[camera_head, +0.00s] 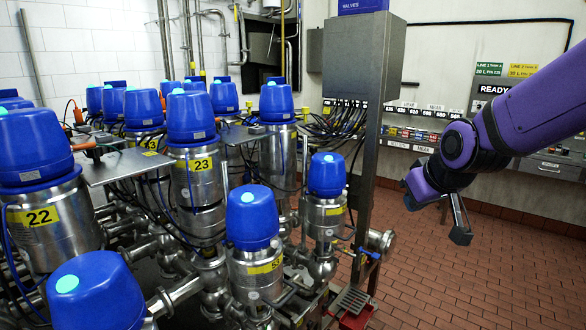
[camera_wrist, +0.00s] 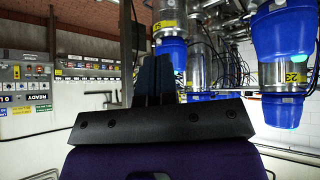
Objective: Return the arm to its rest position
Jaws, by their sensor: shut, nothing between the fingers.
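My purple arm (camera_head: 540,108) reaches in from the right edge of the head view. My gripper (camera_head: 460,236) hangs at its end, pointing down and free of contact, to the right of the grey metal post. In the wrist view my gripper (camera_wrist: 153,70) shows as two dark fingers close together above a black bracket. It is shut and holds nothing. The wrist picture shows the room turned over, with blue-capped valves hanging downward.
Steel valves with blue caps (camera_head: 251,217) crowd the left and middle. A grey cabinet (camera_head: 363,56) on a post (camera_head: 366,190) stands between them and my arm. A labelled wall panel (camera_head: 440,80) is behind. The red tiled floor (camera_head: 450,290) is clear below my gripper.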

